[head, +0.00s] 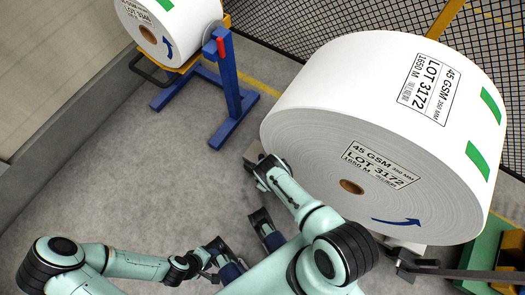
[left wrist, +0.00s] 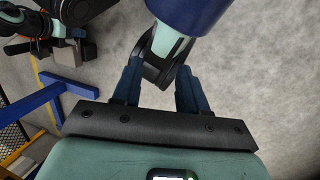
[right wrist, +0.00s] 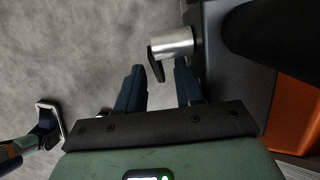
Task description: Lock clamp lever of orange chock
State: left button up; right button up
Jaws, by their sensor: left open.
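In the right wrist view the orange chock (right wrist: 295,115) shows at the right edge, partly hidden behind dark parts. Beside it, a silver cylinder (right wrist: 172,42) with a short black lever (right wrist: 156,66) sticks out from a grey block (right wrist: 235,62). My right gripper (right wrist: 159,78) is open, and the lever shows between and just past its fingertips; I cannot tell whether they touch. In the head view my right arm hides most of that spot. My left gripper (head: 242,234) is open and empty over the floor; its fingers also show in the left wrist view (left wrist: 158,75).
A large white paper roll (head: 350,120) stands close beside my right arm. A blue stand (head: 228,85) with a smaller roll (head: 180,20) is at the back left. A mesh fence (head: 475,30) runs behind. Grey floor (head: 130,170) at the left is clear.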

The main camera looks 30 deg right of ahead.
jog(key=p+v, duration=0.2)
jog(key=v, duration=0.1)
jog(key=p+v, duration=0.2)
jog(key=v, duration=0.1)
jog(key=shift+w+r+p, duration=0.1)
jog(key=shift+r+p, duration=0.25)
jog(key=shift+r, duration=0.05)
pick_arm(q)
jog(key=shift+g, duration=0.5)
jog(key=shift+s+r+p, duration=0.3)
jog(key=shift+r, duration=0.6)
jog(key=shift+s+r+p, duration=0.35)
jog(key=shift+r, duration=0.6)
jog(key=shift+s+r+p, duration=0.3)
jog(key=shift+r, duration=0.6)
pick_arm(e)
jog(key=v, duration=0.6)
jog(key=shift+s+r, duration=0.25)
jog(key=shift+r, duration=0.05)
jog(key=shift+d, duration=0.15)
